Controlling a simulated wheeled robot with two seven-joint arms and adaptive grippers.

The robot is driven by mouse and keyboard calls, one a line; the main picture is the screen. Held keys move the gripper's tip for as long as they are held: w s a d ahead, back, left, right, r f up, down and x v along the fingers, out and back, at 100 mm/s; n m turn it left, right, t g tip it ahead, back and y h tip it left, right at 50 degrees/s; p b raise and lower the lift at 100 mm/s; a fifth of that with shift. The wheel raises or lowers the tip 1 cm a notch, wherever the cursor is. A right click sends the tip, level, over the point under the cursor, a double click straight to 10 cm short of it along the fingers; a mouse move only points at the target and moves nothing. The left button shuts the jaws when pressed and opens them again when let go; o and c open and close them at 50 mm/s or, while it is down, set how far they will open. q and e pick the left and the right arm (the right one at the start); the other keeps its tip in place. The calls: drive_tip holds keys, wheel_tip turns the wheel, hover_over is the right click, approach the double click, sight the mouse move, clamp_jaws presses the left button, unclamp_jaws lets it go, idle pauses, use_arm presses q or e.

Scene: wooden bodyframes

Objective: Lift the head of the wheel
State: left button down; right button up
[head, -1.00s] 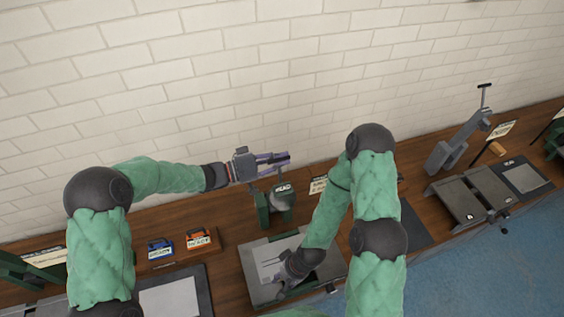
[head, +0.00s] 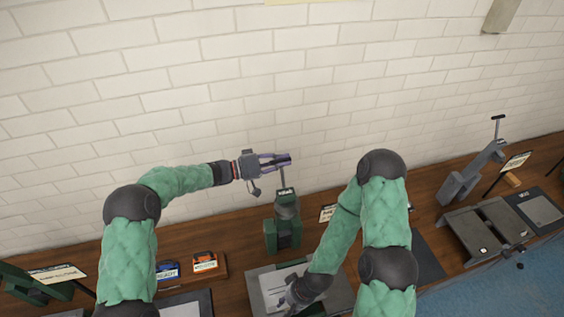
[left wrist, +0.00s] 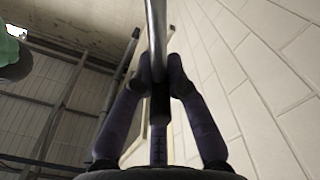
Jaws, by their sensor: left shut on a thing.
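The wheel's head (head: 287,206) is a grey rounded part with a dark "HEAD" label, standing raised at the top of a green stand (head: 283,237). A thin grey lever (head: 282,178) rises from it to my left gripper (head: 278,160). My left gripper is shut on this lever. In the left wrist view the purple fingers (left wrist: 159,80) close around the grey bar (left wrist: 156,30). My right gripper (head: 292,302) is low, over the grey tray (head: 262,283) in front of the stand. Its fingers are small and partly cut off by the lower edge.
Blue (head: 167,271) and orange (head: 204,262) boxes stand on a wooden board to the left. A sign (head: 327,212) stands behind my right arm. Another grey machine (head: 465,183) is at the right. A brick wall (head: 200,100) rises behind the bench.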

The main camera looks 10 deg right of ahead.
use_arm(q)
drive_tip(key=shift+w+a+r, duration=0.15)
drive_tip(key=shift+w, duration=0.1)
drive_tip(key=c, duration=1.3)
unclamp_jaws()
drive_tip(key=shift+o, duration=0.2)
drive_tip(key=shift+w+f, duration=0.2)
drive_tip(key=shift+w, duration=0.1)
use_arm(e)
drive_tip(key=shift+w, duration=0.3)
use_arm(q)
drive_tip(key=shift+s, duration=0.15)
use_arm(e)
drive_tip(key=shift+s, duration=0.1)
use_arm(q)
drive_tip(key=shift+s, duration=0.1)
drive_tip(key=a, duration=1.1)
drive_tip(key=shift+s+a, duration=0.2)
drive_tip(key=shift+a, duration=0.2)
